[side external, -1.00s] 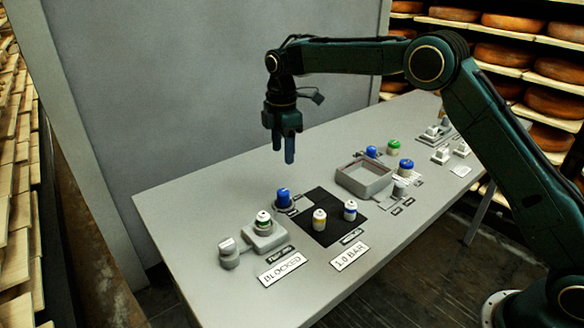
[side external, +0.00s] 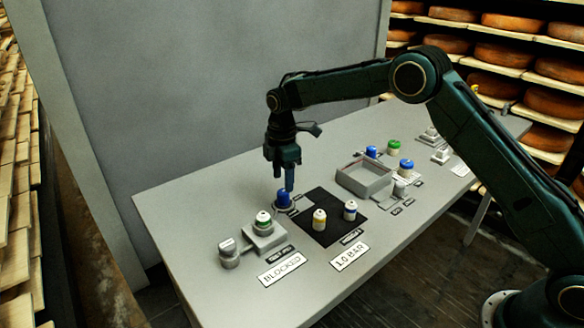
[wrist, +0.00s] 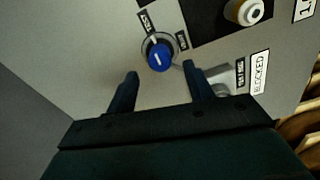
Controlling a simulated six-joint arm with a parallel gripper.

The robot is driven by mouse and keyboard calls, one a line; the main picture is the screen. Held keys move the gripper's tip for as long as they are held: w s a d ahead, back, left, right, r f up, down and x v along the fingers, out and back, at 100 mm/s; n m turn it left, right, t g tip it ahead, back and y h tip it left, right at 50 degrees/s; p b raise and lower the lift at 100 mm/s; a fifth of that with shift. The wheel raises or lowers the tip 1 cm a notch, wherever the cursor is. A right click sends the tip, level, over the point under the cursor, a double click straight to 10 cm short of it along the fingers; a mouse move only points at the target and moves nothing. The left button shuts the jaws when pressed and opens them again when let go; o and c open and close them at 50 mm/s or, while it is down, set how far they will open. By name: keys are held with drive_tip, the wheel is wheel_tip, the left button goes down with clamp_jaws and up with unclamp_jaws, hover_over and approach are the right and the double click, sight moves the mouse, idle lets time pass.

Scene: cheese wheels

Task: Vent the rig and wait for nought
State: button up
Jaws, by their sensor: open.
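A blue knob (side external: 283,198) on a round grey base stands at the left part of the bench. In the wrist view the blue knob (wrist: 159,56) has a white pointer line and two small labels beside it. My gripper (side external: 287,187) is open and points down just above the knob; in the wrist view its two fingers (wrist: 160,82) are spread, with the knob ahead of the gap between them. A plate reads "1.0 BAR" (side external: 349,256). Another plate reads "BLOCKED" (side external: 282,269). Whether the fingers touch the knob cannot be told.
A green-banded canister (side external: 263,222) stands on a grey block beside a grey fitting (side external: 228,254). A grey open tray (side external: 364,181) and more canisters (side external: 406,168) stand farther right. The bench's far left is clear.

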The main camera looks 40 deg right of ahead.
sight(283, 191)
drive_tip(key=shift+f, duration=2.8)
drive_tip(key=c, duration=1)
